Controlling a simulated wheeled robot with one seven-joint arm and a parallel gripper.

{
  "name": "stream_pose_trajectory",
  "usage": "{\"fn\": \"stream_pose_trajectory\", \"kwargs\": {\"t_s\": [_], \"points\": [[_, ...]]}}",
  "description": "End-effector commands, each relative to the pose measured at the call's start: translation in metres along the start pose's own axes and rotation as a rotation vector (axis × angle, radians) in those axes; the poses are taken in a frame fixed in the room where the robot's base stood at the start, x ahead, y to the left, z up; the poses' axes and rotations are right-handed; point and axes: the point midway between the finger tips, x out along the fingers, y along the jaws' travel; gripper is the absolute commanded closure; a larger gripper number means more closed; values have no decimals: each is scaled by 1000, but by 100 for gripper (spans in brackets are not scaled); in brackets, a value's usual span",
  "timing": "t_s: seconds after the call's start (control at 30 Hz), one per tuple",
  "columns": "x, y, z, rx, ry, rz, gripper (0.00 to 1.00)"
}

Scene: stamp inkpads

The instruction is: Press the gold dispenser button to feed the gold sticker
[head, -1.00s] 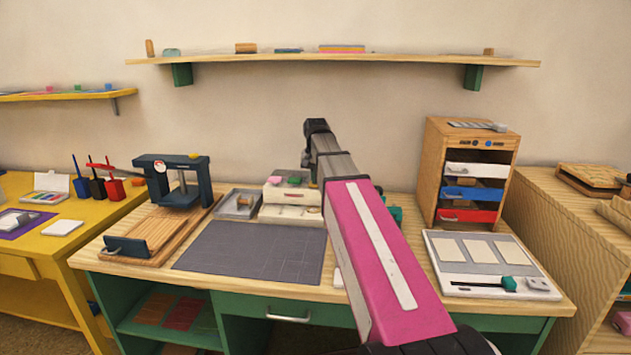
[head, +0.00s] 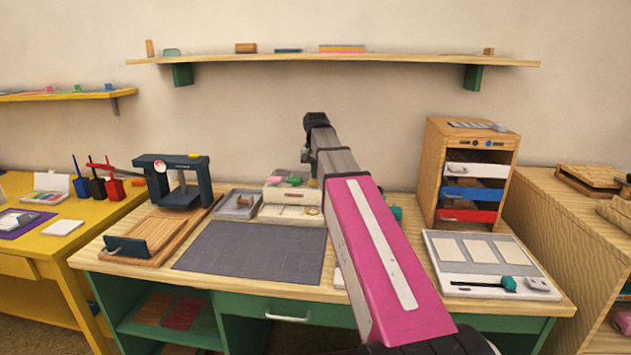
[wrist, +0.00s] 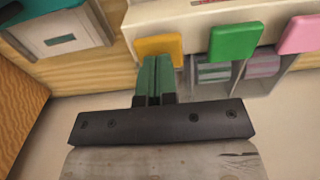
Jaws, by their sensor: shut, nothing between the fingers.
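The cream sticker dispenser (head: 290,213) stands at the back of the green desk, partly behind my arm. In the wrist view its gold button (wrist: 158,45) sits left of the green button (wrist: 235,40) and the pink button (wrist: 301,35). My gripper (wrist: 153,62) is shut and empty. Its green fingertips are at the lower edge of the gold button and overlap it in the picture. I cannot tell whether they touch it. In the head view my arm largely covers the gold button's side.
A black stamp press (head: 178,180) stands to the left. A dark mat (head: 250,250) lies in front. A wooden drawer unit (head: 432,172) and a white tray with pale cards (head: 450,280) are to the right.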

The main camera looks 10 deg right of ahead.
Motion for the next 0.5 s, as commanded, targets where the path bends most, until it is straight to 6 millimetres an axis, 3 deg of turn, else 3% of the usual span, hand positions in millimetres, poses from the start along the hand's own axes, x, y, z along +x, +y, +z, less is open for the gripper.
{"fn": "stream_pose_trajectory", "kwargs": {"t_s": [0.5], "points": [[-32, 0, 0, 0, 0, 0, 100]]}}
